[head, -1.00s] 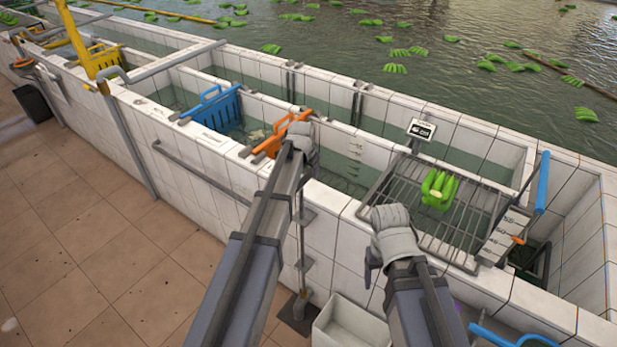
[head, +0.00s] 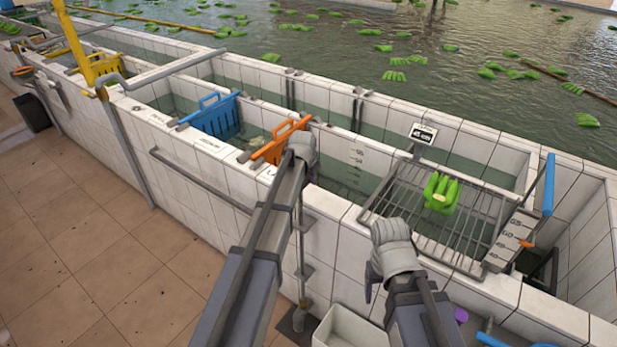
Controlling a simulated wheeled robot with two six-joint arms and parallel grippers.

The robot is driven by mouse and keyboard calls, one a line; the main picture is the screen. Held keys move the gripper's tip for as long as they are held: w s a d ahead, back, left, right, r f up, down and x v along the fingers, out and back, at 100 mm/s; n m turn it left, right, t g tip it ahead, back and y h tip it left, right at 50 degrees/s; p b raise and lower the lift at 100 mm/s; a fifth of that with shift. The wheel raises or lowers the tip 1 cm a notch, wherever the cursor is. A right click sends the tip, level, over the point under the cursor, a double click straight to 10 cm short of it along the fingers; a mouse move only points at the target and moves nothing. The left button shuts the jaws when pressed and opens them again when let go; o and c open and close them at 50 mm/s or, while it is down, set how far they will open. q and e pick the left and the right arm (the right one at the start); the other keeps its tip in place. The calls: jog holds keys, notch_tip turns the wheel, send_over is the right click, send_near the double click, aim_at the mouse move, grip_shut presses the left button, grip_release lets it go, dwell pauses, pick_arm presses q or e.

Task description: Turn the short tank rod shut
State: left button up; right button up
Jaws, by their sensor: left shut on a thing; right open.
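A thin grey upright rod (head: 301,235) runs along the outside of the tiled tank wall, through brackets, down to a dark foot (head: 298,322) on the floor. Its upper end passes behind my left gripper (head: 303,146). That gripper is shut at the wall top, at the rod's upper end; its fingers hide what they hold, which looks to be the rod's top. An orange slotted gate (head: 282,140) stands just left of it. My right gripper (head: 388,228) is open over the wall's rim, left of the metal rack, and appears empty. I cannot read which tank is marked short.
A metal rack (head: 410,205) with green bananas (head: 440,194) lies over the right tank. A blue slotted gate (head: 215,115) and a yellow one (head: 103,66) stand further left. A white bin (head: 345,330) is below my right arm.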

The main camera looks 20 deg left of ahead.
pick_arm(q)
grip_shut()
dwell(0.9)
